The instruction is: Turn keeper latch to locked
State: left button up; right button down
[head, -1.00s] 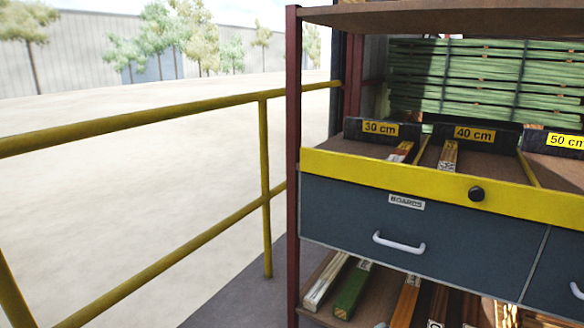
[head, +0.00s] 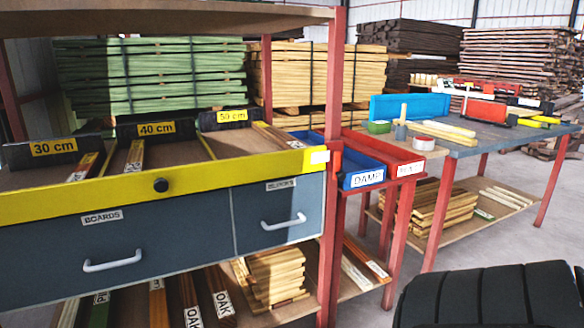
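I see no part that I can name for sure as the keeper latch, and no autoclave shows in the head view. A round black knob (head: 161,185) sits on the yellow front rail (head: 215,171) of a shelf rack; I cannot tell whether it belongs to a latch. Neither of my grippers is in view.
The rack has grey drawers (head: 160,238) with white handles. Blue (head: 364,176) and red (head: 408,160) bins stand beside it, then a workbench (head: 470,143) with tools. A black ribbed shape (head: 490,295), not identifiable, fills the lower right. Stacked boards stand behind.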

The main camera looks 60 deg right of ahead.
aim_at(337, 174)
jog(key=z, duration=1.25)
jog(key=k+z, duration=0.2)
jog(key=z, duration=0.2)
jog(key=k+l+z, duration=0.15)
jog(key=z, duration=0.25)
jog(key=i+j, duration=0.3)
